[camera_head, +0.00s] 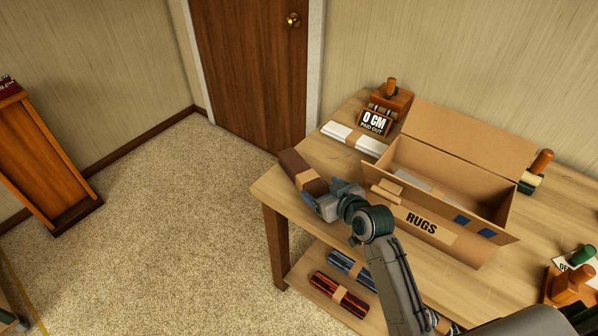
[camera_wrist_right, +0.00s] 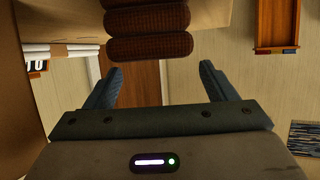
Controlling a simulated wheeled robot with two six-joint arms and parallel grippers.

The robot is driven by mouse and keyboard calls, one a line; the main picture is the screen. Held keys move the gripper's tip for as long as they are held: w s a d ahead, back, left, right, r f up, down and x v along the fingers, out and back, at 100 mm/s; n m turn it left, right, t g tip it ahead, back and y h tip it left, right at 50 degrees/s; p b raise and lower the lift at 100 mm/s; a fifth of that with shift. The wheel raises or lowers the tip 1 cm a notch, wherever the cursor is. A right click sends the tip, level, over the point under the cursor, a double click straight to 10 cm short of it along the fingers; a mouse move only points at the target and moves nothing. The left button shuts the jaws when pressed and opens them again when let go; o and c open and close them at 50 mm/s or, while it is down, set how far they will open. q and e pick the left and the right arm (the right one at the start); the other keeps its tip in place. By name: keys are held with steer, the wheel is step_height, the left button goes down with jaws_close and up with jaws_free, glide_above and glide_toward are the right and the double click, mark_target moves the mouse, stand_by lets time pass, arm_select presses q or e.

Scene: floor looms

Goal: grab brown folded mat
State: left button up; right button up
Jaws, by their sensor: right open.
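The brown folded mat (camera_head: 295,166), with a paler tan band around it, lies on the wooden table near its left corner. In the right wrist view the folded mat (camera_wrist_right: 150,45) shows as stacked dark brown woven folds, just beyond the fingertips. My right gripper (camera_head: 322,192) is at the near end of the mat in the head view. In the right wrist view the gripper (camera_wrist_right: 161,72) is open, with nothing between its two fingers. The head view does not show whether a finger touches the mat. My left gripper is not in view.
An open cardboard box marked RUGS (camera_head: 421,221) stands right of my gripper. A white folded stack (camera_head: 353,139) and a sign reading 0 CM (camera_head: 374,122) are behind. Rolled rugs (camera_head: 338,294) lie on the lower shelf. The carpet (camera_head: 180,230) at left is clear.

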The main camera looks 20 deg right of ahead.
mark_target(309, 178)
steer(key=shift+w+a, duration=0.1)
steer(key=shift+w, duration=0.35)
steer(key=shift+w+a+f, duration=0.15)
steer(key=shift+w+f, duration=0.05)
steer(key=shift+w, duration=0.45)
steer(key=p+x, duration=0.1)
steer(key=x, duration=0.3)
steer(key=shift+w, duration=0.4)
steer(key=c, duration=1.2)
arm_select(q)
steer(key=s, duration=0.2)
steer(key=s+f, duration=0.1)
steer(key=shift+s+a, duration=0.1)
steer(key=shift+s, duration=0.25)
arm_select(e)
steer(key=shift+c, duration=0.5)
arm_select(q)
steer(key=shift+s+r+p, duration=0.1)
steer(key=shift+p, duration=0.2)
arm_select(e)
steer(key=shift+r, duration=0.1)
